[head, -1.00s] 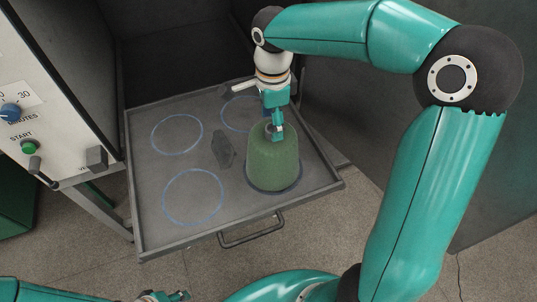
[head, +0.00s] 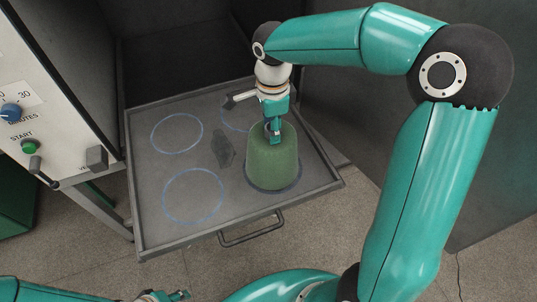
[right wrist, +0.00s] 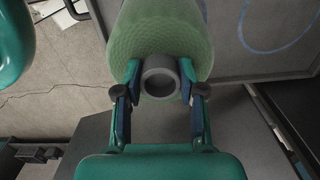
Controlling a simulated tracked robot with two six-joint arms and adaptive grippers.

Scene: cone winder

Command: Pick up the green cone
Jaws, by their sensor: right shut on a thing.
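The green cone (head: 272,165) stands upright on the grey tray (head: 222,234), over the blue ring at the tray's front right. My right gripper (head: 274,138) reaches down from above onto the top of the cone. In the right wrist view its fingers (right wrist: 160,82) are shut on the grey tube end (right wrist: 160,77) of the green cone (right wrist: 163,30), one finger on each side. My left gripper (head: 180,296) is small and partly cut off at the bottom edge, and its jaws are unclear.
Three other blue rings, such as the front-left one (head: 193,195), are empty. A dark patch (head: 223,148) marks the tray's middle. A control panel with a green START button (head: 29,146) and blue knob (head: 11,112) is at left. A handle (head: 252,230) sticks out from the tray's front.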

